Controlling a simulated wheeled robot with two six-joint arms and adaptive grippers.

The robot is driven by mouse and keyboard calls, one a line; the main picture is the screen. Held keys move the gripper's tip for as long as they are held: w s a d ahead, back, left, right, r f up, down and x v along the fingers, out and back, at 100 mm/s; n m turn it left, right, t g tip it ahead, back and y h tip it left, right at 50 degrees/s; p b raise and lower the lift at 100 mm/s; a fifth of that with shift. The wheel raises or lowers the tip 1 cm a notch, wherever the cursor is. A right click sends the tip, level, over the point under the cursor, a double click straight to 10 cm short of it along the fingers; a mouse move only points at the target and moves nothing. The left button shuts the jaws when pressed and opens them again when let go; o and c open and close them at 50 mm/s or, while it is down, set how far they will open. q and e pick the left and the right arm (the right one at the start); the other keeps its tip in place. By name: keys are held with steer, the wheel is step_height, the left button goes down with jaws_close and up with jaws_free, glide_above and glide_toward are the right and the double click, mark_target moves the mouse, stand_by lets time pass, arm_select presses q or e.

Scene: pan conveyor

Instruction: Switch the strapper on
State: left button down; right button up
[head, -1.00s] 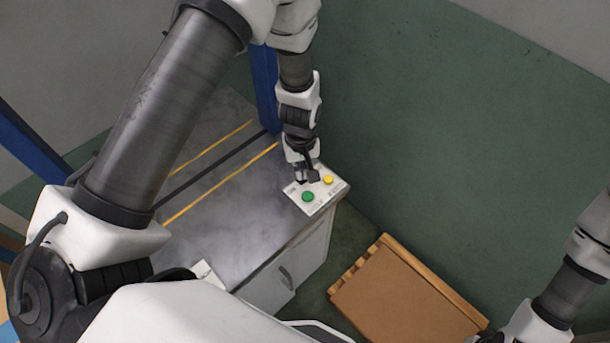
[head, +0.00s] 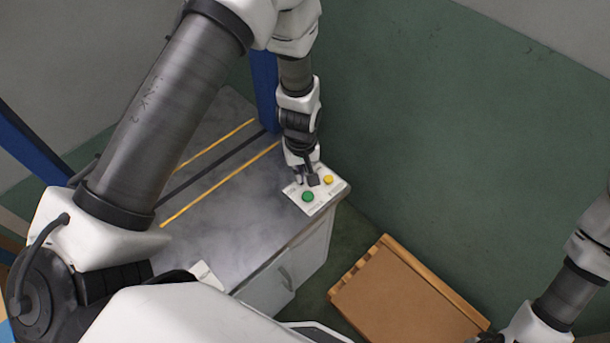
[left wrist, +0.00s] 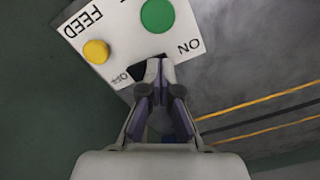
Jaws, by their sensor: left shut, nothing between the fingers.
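The strapper's white control panel (head: 328,196) lies on the corner of a grey-topped cabinet. It bears a green button (head: 308,196) and a yellow button (head: 328,180), which also show in the left wrist view as green (left wrist: 157,15) and yellow (left wrist: 96,51). A black switch part (left wrist: 148,67) sits between the labels OFF and ON, partly hidden by my fingertips. My left gripper (head: 301,177) is shut and empty, pointing down at the panel beside this part. I cannot tell whether they touch.
The grey cabinet top (head: 225,200) has yellow and black stripes. A blue post (head: 264,85) stands behind the panel. A brown board with a wooden frame (head: 405,300) lies at the lower right.

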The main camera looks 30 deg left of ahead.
arm_select(q)
steer(key=shift+f, duration=0.3)
steer(key=shift+r, duration=0.1)
step_height(320, 180, up, 7)
steer(key=p, duration=0.6)
stand_by(0.3)
